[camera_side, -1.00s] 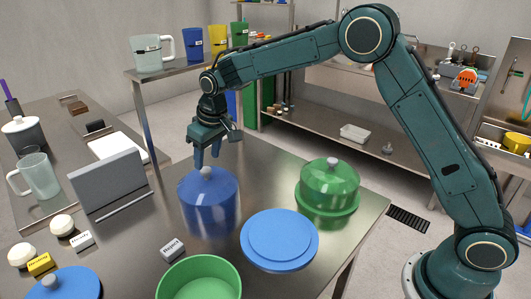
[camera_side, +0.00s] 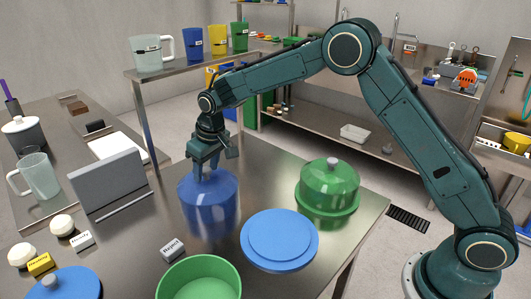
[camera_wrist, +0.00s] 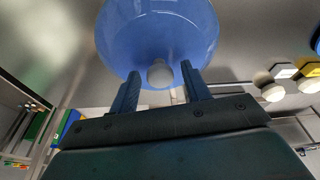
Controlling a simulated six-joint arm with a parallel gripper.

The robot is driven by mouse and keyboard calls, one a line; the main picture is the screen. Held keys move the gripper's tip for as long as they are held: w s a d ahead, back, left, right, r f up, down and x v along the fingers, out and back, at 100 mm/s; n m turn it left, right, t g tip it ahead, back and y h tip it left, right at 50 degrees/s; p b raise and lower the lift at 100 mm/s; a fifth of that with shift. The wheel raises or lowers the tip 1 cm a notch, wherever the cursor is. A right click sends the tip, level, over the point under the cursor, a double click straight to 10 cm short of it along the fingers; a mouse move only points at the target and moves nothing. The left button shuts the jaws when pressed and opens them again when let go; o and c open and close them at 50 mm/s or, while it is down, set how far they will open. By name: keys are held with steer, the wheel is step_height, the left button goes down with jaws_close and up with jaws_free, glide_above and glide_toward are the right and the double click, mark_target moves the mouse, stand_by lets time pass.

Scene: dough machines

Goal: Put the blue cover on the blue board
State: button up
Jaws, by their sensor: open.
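The blue cover (camera_side: 208,201) is a translucent dome standing on the steel table. Its pale knob (camera_wrist: 160,74) shows in the wrist view between my two fingers. My gripper (camera_side: 208,172) is open and pointed down at the top of the cover, with a finger on each side of the knob and a gap beside it.
A green cover (camera_side: 330,181) sits on a green board behind the blue board. A green bowl (camera_side: 199,279), a "Reject" label block (camera_side: 173,250) and a blue lid (camera_side: 66,284) are near the front. A grey panel (camera_side: 108,182) stands at left.

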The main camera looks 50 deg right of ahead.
steer(key=shift+c, duration=0.5)
steer(key=c, duration=0.8)
steer(key=shift+r, duration=3.55)
steer(key=shift+s, duration=0.1)
